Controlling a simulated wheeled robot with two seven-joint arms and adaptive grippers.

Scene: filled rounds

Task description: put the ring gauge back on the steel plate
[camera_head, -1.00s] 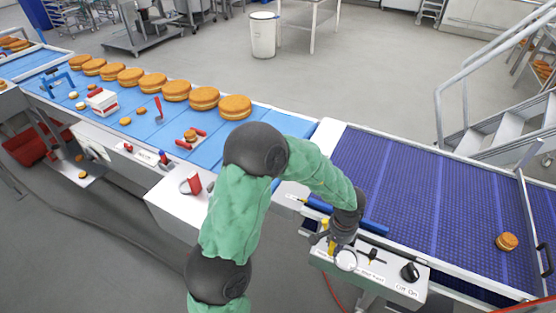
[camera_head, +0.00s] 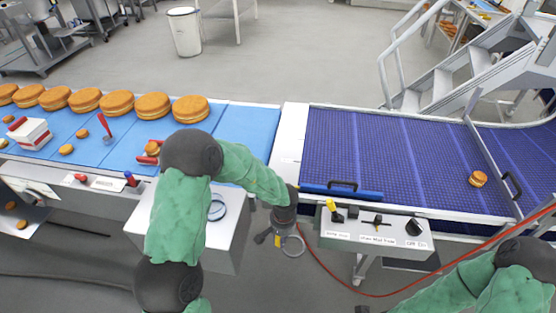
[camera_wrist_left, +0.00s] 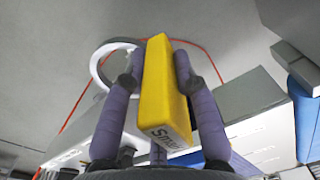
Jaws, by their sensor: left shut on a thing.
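My left gripper (camera_head: 279,236) is shut on the yellow handle of the ring gauge (camera_head: 302,240). It holds the gauge in the air, in front of the gap between the white stand and the control box. In the left wrist view, the yellow handle (camera_wrist_left: 165,90) with dark lettering sits between both fingers, and the pale ring (camera_wrist_left: 98,68) shows behind the left finger. A round, shiny, dark-rimmed disc (camera_head: 217,211), probably the steel plate, lies on the white stand (camera_head: 230,235), left of the gripper and partly behind my left arm. My right gripper is out of view.
The control box (camera_head: 375,235) with knobs stands right of the gripper. Behind are a blue-purple conveyor (camera_head: 400,150) with one filled round (camera_head: 478,178) and a light-blue belt (camera_head: 245,130) with several rounds. A red cable (camera_head: 330,275) runs below. My right arm shows at lower right.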

